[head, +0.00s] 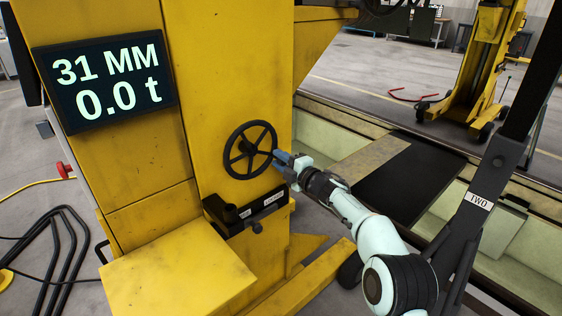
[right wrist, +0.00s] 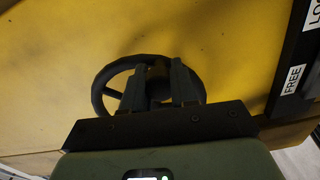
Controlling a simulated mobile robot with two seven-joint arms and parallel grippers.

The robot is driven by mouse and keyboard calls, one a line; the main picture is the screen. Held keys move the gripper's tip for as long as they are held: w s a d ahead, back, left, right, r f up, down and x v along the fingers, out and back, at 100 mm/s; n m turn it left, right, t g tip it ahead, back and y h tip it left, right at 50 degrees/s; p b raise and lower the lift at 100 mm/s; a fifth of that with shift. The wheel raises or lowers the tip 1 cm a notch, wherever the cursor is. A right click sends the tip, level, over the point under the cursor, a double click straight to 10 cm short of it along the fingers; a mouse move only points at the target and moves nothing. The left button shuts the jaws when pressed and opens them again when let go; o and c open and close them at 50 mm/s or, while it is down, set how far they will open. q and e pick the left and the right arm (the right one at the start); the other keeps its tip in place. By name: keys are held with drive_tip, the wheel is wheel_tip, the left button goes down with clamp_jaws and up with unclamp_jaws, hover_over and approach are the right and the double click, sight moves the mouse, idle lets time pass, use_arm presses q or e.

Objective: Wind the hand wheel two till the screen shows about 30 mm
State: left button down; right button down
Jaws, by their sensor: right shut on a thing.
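The black spoked hand wheel (head: 250,150) is mounted on the front of the yellow lifting column (head: 230,60). The screen (head: 105,82) on the column reads 31 MM and 0.0 t. My right gripper (head: 278,160) is at the right side of the wheel rim, shut on the wheel. In the right wrist view the wheel (right wrist: 112,92) shows behind the two dark fingers (right wrist: 158,85), which hide part of its rim and hub. A label TWO (head: 478,201) is on a dark post at the right. My left gripper is not in view.
A black lever bracket (head: 262,208) with labels sits just below the wheel; its FREE label (right wrist: 293,80) shows in the right wrist view. A yellow step-like box (head: 175,275) juts out below. A pit with a dark plate (head: 410,180) is at right.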

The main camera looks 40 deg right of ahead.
drive_tip(key=shift+a+r, duration=0.15)
drive_tip(key=shift+a, duration=0.15)
drive_tip(key=c, duration=0.9)
unclamp_jaws()
drive_tip(key=shift+d, duration=0.1)
drive_tip(key=shift+s+d, duration=0.1)
drive_tip(key=shift+s, duration=0.5)
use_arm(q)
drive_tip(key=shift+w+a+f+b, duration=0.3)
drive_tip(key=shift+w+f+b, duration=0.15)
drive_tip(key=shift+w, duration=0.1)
use_arm(e)
drive_tip(key=s, duration=1.2)
drive_tip(key=shift+s+d, duration=0.1)
drive_tip(key=shift+d, duration=0.3)
